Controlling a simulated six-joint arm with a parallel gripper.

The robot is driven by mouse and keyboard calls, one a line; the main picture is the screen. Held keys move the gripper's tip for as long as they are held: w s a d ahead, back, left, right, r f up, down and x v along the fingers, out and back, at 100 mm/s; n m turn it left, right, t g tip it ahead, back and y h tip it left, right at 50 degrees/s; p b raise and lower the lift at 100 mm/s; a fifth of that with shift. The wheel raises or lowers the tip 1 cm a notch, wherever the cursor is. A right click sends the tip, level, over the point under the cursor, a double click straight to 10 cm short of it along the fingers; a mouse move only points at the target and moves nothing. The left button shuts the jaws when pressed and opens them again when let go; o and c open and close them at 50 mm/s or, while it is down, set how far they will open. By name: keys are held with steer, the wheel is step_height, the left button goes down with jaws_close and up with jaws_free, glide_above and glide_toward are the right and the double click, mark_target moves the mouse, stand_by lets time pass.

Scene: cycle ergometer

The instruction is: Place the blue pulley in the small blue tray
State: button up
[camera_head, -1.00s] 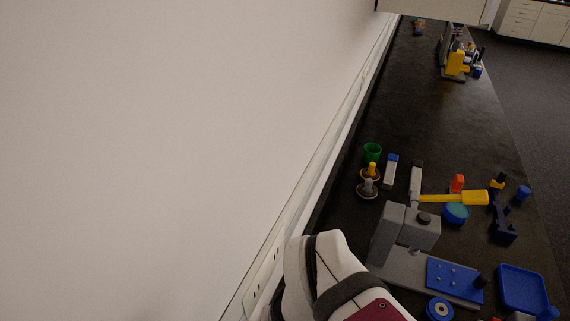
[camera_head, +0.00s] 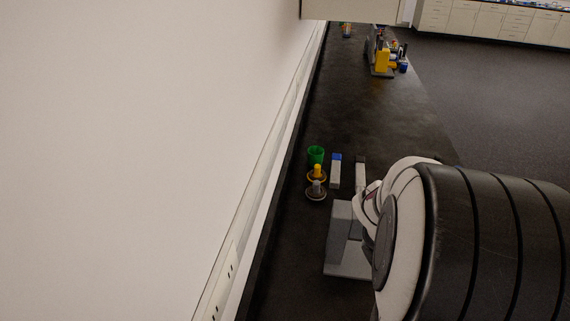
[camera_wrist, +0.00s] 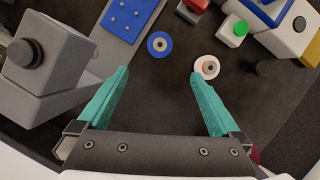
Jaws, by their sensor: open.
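The blue pulley (camera_wrist: 152,48) is a blue ring with a pale centre and a dark hole. It lies flat on the dark bench in the wrist view, just right of the blue plate with studs (camera_wrist: 128,14). My gripper (camera_wrist: 159,73), with teal fingers, is open and empty. In the picture, the pulley lies just beyond the gap between the fingertips, apart from both. In the head view my arm hides the pulley and the gripper.
A grey ergometer block with a black knob (camera_wrist: 24,54) stands at the left in the wrist view. A white disc (camera_wrist: 207,67) lies by the right fingertip, with blocks (camera_wrist: 295,35) beyond. A green cup (camera_head: 316,154) stands near the wall in the head view.

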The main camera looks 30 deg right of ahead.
steer(key=x, duration=1.5)
steer(key=shift+d+f, duration=0.2)
steer(key=shift+d, duration=0.05)
jaws_close()
steer(key=shift+r, duration=0.15)
step_height(320, 180, up, 4)
steer(key=s+a+r, duration=0.2)
steer(key=s+r, duration=0.5)
steer(key=s, duration=0.4)
steer(key=w+d+m+g+y, duration=0.1)
steer(key=w+d+m, duration=0.15)
steer(key=d, duration=1.05)
steer(key=w+d+m, duration=0.2)
steer(key=w+d, duration=0.1)
steer(key=d, duration=1.1)
steer(key=shift+g, duration=0.3)
step_height(320, 180, down, 11)
steer(key=shift+a+r, duration=0.1)
steer(key=shift+r, duration=0.15)
